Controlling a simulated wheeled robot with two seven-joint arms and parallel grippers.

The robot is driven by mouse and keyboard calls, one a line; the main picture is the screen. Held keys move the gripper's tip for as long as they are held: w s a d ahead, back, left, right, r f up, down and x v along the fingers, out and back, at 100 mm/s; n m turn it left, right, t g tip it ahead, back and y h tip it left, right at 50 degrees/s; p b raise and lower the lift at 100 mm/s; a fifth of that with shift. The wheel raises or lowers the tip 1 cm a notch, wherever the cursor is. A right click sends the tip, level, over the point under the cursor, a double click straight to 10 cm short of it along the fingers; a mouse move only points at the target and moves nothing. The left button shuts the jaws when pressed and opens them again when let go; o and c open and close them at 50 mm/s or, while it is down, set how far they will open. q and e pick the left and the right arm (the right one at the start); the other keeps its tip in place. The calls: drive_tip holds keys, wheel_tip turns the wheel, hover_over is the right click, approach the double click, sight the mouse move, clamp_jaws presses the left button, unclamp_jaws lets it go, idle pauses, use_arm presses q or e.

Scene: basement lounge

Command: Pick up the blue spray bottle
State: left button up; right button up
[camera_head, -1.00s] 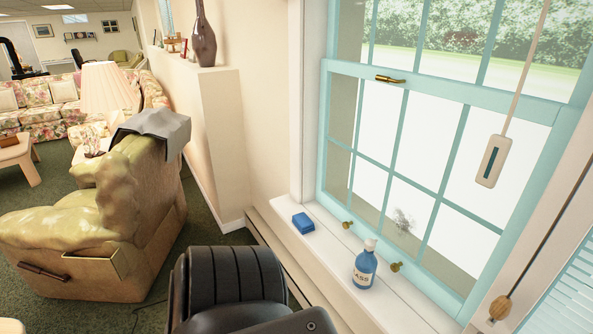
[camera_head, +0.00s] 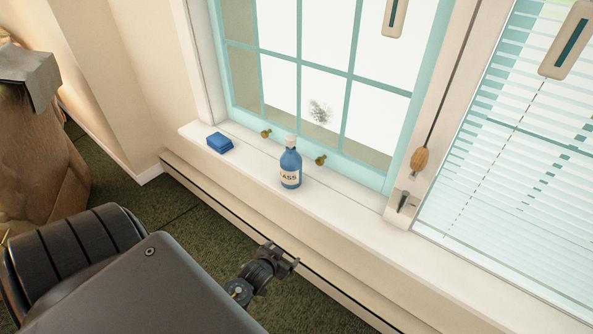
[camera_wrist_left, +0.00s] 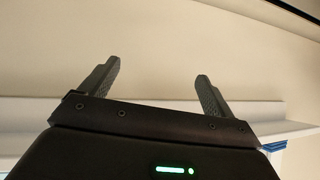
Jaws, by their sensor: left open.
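The blue spray bottle (camera_head: 290,168) stands upright on the white window sill (camera_head: 340,205). It has a pale cap and a light label with dark letters. My left gripper (camera_head: 284,261) is below and in front of the sill, lower than the bottle and apart from it. In the left wrist view the two fingers of my left gripper (camera_wrist_left: 152,82) are spread with nothing between them. The bottle cannot be made out in the left wrist view. My right gripper is in neither view.
A blue sponge-like block (camera_head: 220,142) lies on the sill left of the bottle. Brass window knobs (camera_head: 320,160) sit close behind the bottle. The teal-framed window (camera_head: 300,62) rises behind the sill. A blind (camera_head: 520,150) covers the right window.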

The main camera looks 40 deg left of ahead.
use_arm(q)
drive_tip(key=w+a+r+n+t+y+b, duration=0.1)
drive_tip(key=w+r+t+b, duration=0.1)
drive_tip(key=r, duration=0.5)
drive_tip(key=w+a+r+n+t+b, duration=0.1)
drive_tip(key=w+r+t, duration=0.15)
drive_tip(key=r, duration=0.55)
drive_tip(key=n+t+y, duration=0.1)
drive_tip(key=t+y, duration=0.1)
drive_tip(key=t, duration=0.1)
approach(286, 175)
drive_tip(key=shift+g, duration=0.25)
drive_tip(key=x, duration=0.4)
drive_tip(key=shift+w+a+r, duration=0.1)
drive_tip(key=shift+w+r, duration=0.1)
drive_tip(key=shift+r, duration=0.15)
drive_tip(key=x, duration=0.5)
drive_tip(key=shift+w, duration=0.25)
drive_tip(key=shift+b+x, duration=0.35)
drive_tip(key=shift+x, duration=1.9)
drive_tip(key=shift+w, duration=0.45)
drive_tip(key=shift+r, duration=0.1)
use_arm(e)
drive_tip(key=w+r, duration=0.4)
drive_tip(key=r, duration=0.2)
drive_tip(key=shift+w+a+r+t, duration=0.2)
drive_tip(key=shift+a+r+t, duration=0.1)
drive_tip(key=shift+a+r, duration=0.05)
